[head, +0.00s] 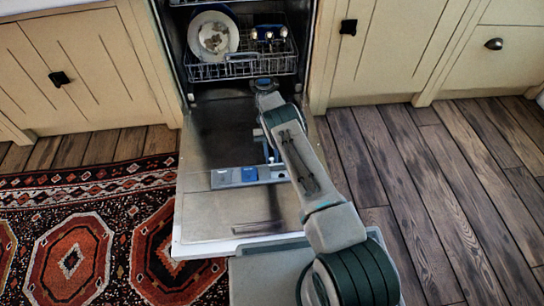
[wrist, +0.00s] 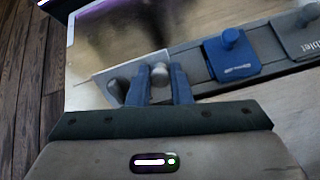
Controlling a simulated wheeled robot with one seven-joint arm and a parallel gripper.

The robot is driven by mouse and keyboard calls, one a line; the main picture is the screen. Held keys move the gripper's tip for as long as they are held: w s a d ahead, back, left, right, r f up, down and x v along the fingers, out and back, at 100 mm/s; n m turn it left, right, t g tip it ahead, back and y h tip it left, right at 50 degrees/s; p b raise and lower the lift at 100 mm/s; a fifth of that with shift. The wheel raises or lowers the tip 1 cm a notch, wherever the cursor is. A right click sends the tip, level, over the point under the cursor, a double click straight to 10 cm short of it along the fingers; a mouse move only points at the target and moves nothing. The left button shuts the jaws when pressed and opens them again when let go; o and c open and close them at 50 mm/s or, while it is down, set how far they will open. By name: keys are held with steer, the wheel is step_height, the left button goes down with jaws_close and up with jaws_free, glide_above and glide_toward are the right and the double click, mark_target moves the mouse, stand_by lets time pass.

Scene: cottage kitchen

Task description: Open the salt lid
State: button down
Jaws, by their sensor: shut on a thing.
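A grey dispenser strip (head: 231,178) lies across the inner face of the lowered dishwasher door. In the wrist view, its left-end grey lid (wrist: 105,80) carries a round light knob (wrist: 160,78). My gripper (wrist: 158,76) has its two blue fingers on either side of this knob, shut on it. In the head view, my gripper (head: 273,160) is at the strip's right end, partly hidden by my arm.
A blue lid (wrist: 232,55) with a knob and a grey lid marked "tablet" (wrist: 298,32) are beside it on the strip. The dishwasher door (head: 205,215) lies open below the lower rack (head: 240,68) with dishes. A patterned rug (head: 70,250) lies left; wood floor (head: 460,190) is clear right.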

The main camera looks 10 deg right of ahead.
stand_by(0.5)
steer(key=c, duration=1.3)
jaws_free()
steer(key=shift+d, duration=0.1)
steer(key=shift+r, duration=0.1)
steer(key=shift+r+p, duration=0.3)
steer(key=shift+r, duration=0.05)
step_height(320, 180, up, 4)
steer(key=p, duration=0.2)
steer(key=shift+d+r+p, duration=0.1)
steer(key=shift+d+p, duration=0.05)
steer(key=shift+p, duration=0.15)
steer(key=s+d+r+p, duration=0.1)
steer(key=d+r, duration=0.1)
steer(key=d, duration=0.1)
steer(key=s+d+r+p, duration=0.2)
steer(key=d, duration=0.2)
steer(key=s+d+r+p, duration=0.1)
steer(key=d+r+p, duration=0.1)
steer(key=d, duration=0.1)
steer(key=shift+s+d, duration=0.15)
steer(key=shift+s, duration=0.2)
